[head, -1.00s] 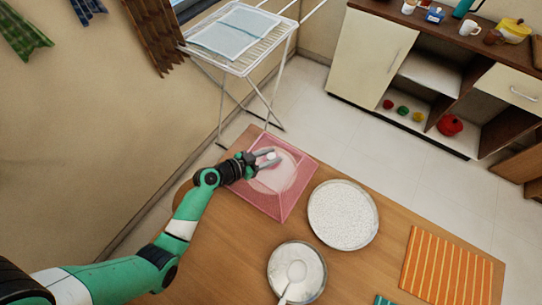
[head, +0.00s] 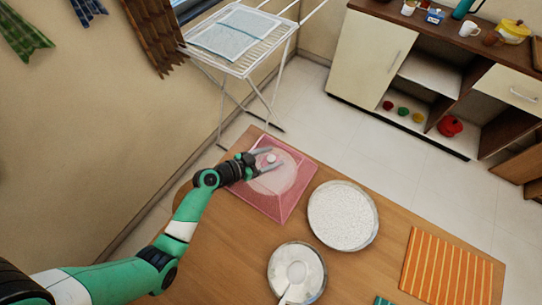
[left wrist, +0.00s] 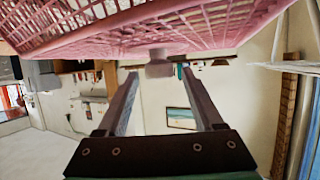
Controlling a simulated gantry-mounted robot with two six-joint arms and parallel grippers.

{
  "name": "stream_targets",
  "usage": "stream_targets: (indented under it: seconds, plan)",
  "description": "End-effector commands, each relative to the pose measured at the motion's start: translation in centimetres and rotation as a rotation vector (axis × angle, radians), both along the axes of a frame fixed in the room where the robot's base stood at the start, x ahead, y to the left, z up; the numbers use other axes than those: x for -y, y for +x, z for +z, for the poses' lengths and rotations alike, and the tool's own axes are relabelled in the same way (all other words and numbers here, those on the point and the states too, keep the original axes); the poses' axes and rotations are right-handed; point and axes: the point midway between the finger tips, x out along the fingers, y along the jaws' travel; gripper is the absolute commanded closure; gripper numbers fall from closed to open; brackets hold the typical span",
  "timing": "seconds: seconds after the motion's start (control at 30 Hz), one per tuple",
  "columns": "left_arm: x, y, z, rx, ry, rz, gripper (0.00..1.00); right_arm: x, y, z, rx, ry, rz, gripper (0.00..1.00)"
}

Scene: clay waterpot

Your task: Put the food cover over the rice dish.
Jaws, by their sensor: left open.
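The food cover (head: 290,190) is a pink mesh with a square rim and a small white knob (head: 270,158) on top. It stands on the far left part of the table, and a pale round shape shows through the mesh. My left gripper (head: 277,157) is open at the knob, one finger on each side. In the left wrist view the knob (left wrist: 158,66) shows between the fingertips; contact cannot be told. The rice dish (head: 343,214) is a wide round metal dish full of white grains, uncovered, right of the cover. My right gripper is not in view.
A smaller round dish (head: 314,288) with a pale content and a spoon stands nearer on the wooden table (head: 225,250). An orange striped mat (head: 447,268) lies at the right. A drying rack (head: 250,60) stands behind the table.

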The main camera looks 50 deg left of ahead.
Motion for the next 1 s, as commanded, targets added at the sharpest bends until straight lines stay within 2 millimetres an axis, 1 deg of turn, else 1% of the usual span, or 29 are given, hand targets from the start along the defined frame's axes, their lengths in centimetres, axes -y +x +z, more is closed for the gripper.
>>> stream_targets:
  seconds: [0.03,0.17,0.23,0.33,0.4,0.53,0.7,1.0]
  plan:
    - [-0.3,-1.1,0.5,-0.001,-0.001,0.006,0.32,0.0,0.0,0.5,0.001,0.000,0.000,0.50]
    - [-0.9,-4.2,1.9,0.000,-0.002,0.007,0.32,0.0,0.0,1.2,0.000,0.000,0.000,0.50]
    - [-1.2,-6.1,2.8,0.000,-0.001,0.008,0.32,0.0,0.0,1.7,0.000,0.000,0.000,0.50]
    - [-1.6,-8.7,4.2,-0.001,-0.004,0.009,0.32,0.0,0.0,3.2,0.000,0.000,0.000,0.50]
    - [-1.7,-9.2,4.8,-0.005,-0.004,0.003,0.32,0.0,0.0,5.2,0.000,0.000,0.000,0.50]
    - [-1.8,-10.2,4.9,-0.003,-0.003,0.002,0.32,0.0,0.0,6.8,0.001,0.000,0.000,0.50]
    - [-1.9,-10.9,4.6,0.001,-0.003,0.002,0.32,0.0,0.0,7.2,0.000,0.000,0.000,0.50]
    - [-1.9,-10.8,4.5,0.001,-0.001,0.001,0.32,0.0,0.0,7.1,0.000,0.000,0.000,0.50]
